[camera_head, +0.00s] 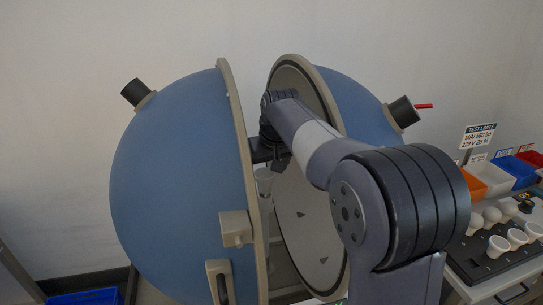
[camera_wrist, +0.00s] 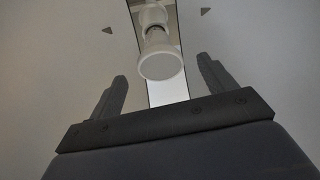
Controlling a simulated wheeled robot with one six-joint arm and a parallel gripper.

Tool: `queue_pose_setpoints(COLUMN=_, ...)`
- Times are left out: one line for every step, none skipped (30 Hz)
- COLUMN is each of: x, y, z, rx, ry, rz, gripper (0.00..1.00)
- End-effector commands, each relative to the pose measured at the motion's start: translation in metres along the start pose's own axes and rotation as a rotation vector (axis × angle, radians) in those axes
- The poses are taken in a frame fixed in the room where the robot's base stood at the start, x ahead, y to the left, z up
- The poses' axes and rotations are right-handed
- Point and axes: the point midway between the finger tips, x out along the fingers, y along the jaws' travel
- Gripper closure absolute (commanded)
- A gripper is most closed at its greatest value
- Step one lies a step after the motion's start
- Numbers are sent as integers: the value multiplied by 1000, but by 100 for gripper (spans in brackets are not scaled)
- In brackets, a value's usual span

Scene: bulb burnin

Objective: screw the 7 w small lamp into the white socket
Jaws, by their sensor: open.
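A white lamp with a round, flat face (camera_wrist: 160,64) is in the middle of the wrist view, facing my camera. Its narrow neck meets a white socket (camera_wrist: 153,16) behind it, with a thin darker band between them. I cannot tell how deep the lamp sits, nor read its wattage. My gripper (camera_wrist: 161,70) is open, one finger on each side of the lamp's face in the picture, with clear gaps and no contact visible. In the head view my gripper (camera_head: 276,158) is between the two sphere halves, above a pale lamp-like shape (camera_head: 264,178).
The blue left half (camera_head: 170,175) and right half (camera_head: 350,95) of a large sphere stand open closely around my arm. At right, a dark tray (camera_head: 470,262) holds several white lamps (camera_head: 497,246). Orange (camera_head: 490,177), blue (camera_head: 514,170) and red bins stand behind.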

Motion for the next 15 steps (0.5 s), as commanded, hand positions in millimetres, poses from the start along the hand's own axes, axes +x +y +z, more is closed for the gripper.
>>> queue_pose_setpoints(x=10, y=0, z=0, rx=0, ry=-4, rz=-1, gripper=21)
queue_pose_setpoints(x=14, y=0, z=0, rx=0, ry=-3, rz=0, gripper=21)
queue_pose_setpoints(x=20, y=0, z=0, rx=0, ry=-2, rz=0, gripper=21)
queue_pose_setpoints(x=24, y=0, z=0, rx=0, ry=-3, rz=0, gripper=21)
queue_pose_setpoints(x=28, y=0, z=0, rx=0, ry=-3, rz=0, gripper=21)
queue_pose_setpoints(x=32, y=0, z=0, rx=0, ry=-1, rz=0, gripper=21)
queue_pose_setpoints(x=34, y=0, z=0, rx=0, ry=-2, rz=0, gripper=21)
queue_pose_setpoints(x=37, y=0, z=0, rx=0, ry=-2, rz=0, gripper=21)
queue_pose_setpoints(x=40, y=0, z=0, rx=0, ry=-2, rz=0, gripper=21)
queue_pose_setpoints(x=41, y=0, z=0, rx=0, ry=-1, rz=0, gripper=21)
queue_pose_setpoints(x=42, y=0, z=0, rx=0, ry=-1, rz=0, gripper=21)
queue_pose_setpoints(x=43, y=0, z=0, rx=0, ry=0, rz=0, gripper=21)
queue_pose_setpoints(x=44, y=0, z=0, rx=0, ry=0, rz=0, gripper=21)
queue_pose_setpoints(x=44, y=0, z=0, rx=0, ry=0, rz=0, gripper=21)
queue_pose_setpoints(x=44, y=0, z=0, rx=0, ry=0, rz=0, gripper=21)
